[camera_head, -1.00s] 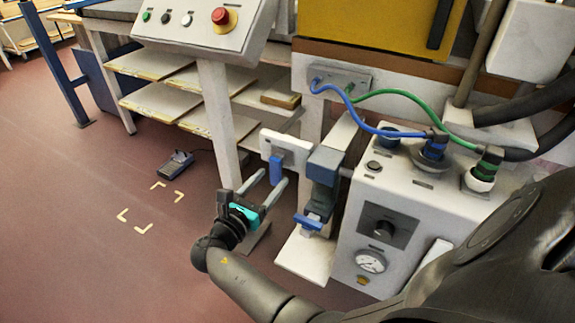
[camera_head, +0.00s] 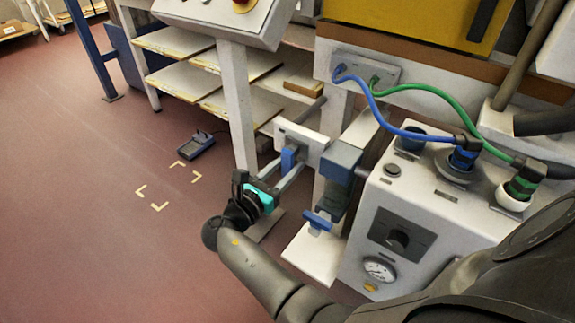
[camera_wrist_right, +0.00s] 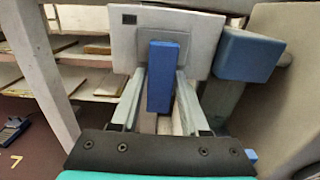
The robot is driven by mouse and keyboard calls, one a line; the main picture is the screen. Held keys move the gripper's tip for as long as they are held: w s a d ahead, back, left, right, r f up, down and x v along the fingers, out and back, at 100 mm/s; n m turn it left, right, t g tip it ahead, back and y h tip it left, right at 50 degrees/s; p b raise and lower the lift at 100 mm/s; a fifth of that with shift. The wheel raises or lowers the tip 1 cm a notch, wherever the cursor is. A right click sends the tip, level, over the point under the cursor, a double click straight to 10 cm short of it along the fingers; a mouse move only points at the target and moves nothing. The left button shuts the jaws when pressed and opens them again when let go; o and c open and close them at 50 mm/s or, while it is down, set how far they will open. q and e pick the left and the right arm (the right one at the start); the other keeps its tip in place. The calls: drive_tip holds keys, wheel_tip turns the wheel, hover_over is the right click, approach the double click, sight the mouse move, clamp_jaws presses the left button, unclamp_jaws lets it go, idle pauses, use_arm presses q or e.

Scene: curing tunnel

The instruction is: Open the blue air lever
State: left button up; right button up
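The blue air lever (camera_head: 288,159) hangs upright on a white plate (camera_head: 312,140) below the bench. In the right wrist view the lever (camera_wrist_right: 166,78) points down from its grey mount. My right gripper (camera_head: 287,170) is open, its two grey fingers reaching toward the plate. In the wrist view the fingers (camera_wrist_right: 160,92) lie one on each side of the lever, with a visible gap on the left. Whether the right finger touches it I cannot tell. My left gripper is not in view.
A grey-blue block (camera_head: 340,162) stands close right of the plate, with another blue handle (camera_head: 318,221) lower down. A white box with a gauge (camera_head: 379,268) is further right. The floor at left is mostly free.

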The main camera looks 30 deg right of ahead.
clamp_jaws()
idle(1.0)
